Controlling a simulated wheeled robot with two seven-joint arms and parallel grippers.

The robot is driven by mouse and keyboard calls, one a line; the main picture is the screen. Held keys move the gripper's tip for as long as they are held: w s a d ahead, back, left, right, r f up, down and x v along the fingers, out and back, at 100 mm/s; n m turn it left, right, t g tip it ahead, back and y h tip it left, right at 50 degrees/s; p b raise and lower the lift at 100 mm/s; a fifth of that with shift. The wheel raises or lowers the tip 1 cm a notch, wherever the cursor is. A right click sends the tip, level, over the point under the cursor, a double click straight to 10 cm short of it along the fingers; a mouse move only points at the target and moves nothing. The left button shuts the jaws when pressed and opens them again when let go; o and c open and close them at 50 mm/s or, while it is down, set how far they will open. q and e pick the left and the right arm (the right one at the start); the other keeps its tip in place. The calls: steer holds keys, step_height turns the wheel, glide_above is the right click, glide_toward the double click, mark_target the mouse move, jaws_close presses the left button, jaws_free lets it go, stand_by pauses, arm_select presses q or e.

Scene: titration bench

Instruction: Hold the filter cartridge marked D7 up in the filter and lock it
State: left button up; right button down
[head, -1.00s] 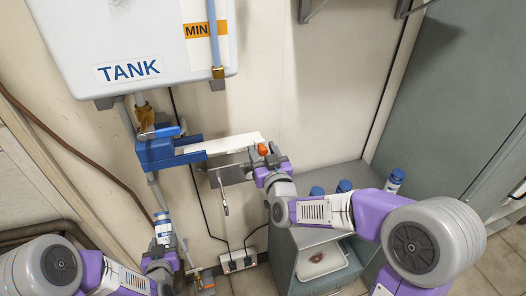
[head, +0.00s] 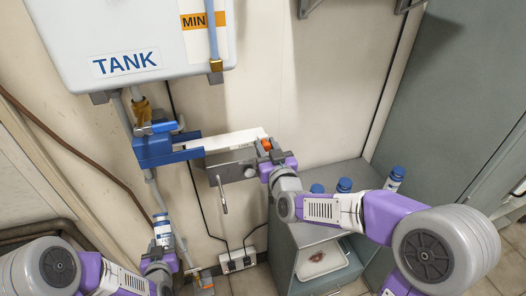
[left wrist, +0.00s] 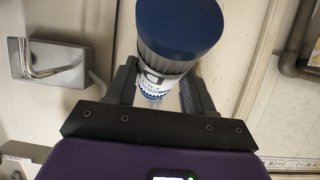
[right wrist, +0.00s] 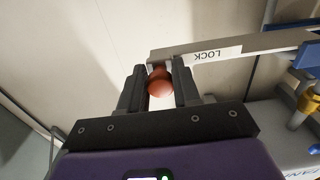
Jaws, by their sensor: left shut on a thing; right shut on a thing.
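A filter cartridge with a dark blue cap (left wrist: 180,28) and a white printed label is held upright in my left gripper (left wrist: 160,85); part of a large letter shows, but the full mark is not readable. In the head view the cartridge (head: 162,230) is below and apart from the blue filter head (head: 155,148) under the tank. My left gripper (head: 158,256) is low at the left. My right gripper (right wrist: 160,80) is shut on the orange-red knob (right wrist: 160,84) at the end of the lever marked LOCK (right wrist: 215,52). The lever (head: 230,139) reaches right from the filter head.
The white tank (head: 140,35) hangs above. Several blue-capped cartridges (head: 344,185) stand on the grey cabinet (head: 290,245) at right. A white tray (head: 340,272) holds something reddish. A socket box (head: 237,262) is low on the wall.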

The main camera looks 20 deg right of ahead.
steer(key=shift+d, duration=0.2)
arm_select(q)
steer(key=shift+d+r, duration=0.1)
arm_select(e)
steer(key=c, duration=0.9)
jaws_free()
steer(key=shift+d, duration=0.1)
arm_select(q)
step_height(320, 180, down, 4)
steer(key=b, duration=0.3)
steer(key=shift+r, duration=0.25)
steer(key=shift+f+b, duration=0.65)
steer(key=shift+b, duration=0.15)
arm_select(e)
steer(key=s, duration=1.2)
steer(key=shift+d, duration=0.15)
